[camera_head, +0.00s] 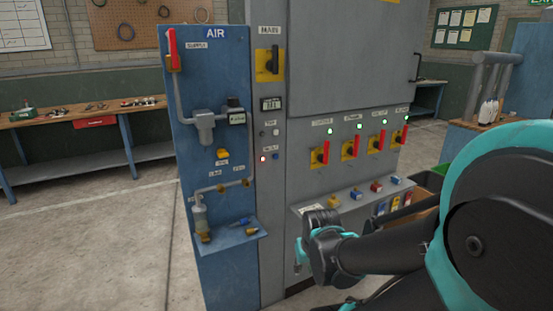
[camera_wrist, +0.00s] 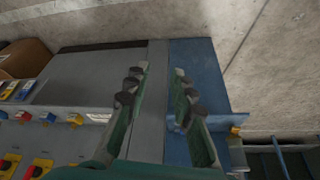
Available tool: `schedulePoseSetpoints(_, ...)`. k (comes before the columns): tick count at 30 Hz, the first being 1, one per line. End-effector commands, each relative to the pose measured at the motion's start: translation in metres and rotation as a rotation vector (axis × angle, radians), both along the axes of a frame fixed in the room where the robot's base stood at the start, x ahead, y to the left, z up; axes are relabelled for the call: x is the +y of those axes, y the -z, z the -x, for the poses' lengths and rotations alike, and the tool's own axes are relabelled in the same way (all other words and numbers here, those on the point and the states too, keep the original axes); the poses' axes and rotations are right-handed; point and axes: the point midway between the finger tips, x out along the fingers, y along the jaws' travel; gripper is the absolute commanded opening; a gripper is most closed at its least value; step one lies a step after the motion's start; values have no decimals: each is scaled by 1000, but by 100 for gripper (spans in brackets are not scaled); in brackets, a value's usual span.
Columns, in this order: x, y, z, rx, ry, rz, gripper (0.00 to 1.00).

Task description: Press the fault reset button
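On the narrow grey column in the camera_head view, a small blue button (camera_head: 276,157) sits beside a lit red lamp (camera_head: 263,158), under a small label that appears to read FAULT. My gripper (camera_head: 301,252) is lower and to the right of that button, in front of the cabinet's lower part, apart from the button. In the camera_wrist view my gripper (camera_wrist: 160,72) has its two fingers apart with nothing between them. Behind the fingers are the grey column and the blue air panel. The blue button cannot be made out in the wrist view.
The column also carries a yellow-and-black main switch (camera_head: 270,64) and a small display (camera_head: 271,104). The grey cabinet (camera_head: 350,60) has several red-handled switches and a ledge with coloured blocks. The blue air panel (camera_head: 213,80) has pipes and a protruding shelf (camera_head: 238,236). Floor at left is clear.

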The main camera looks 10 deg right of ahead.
Motion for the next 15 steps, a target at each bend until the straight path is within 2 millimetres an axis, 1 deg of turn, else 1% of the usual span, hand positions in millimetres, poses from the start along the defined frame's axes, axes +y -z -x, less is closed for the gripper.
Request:
schedulePoseSetpoints(1, 0, 0, 0, 0, 0, 0, 14)
schedulePoseSetpoints(4, 0, 0, 0, 0, 0, 0, 2)
schedulePoseSetpoints(5, 0, 0, 0, 0, 0, 0, 0)
schedulePoseSetpoints(15, 0, 0, 0, 0, 0, 0, 0)
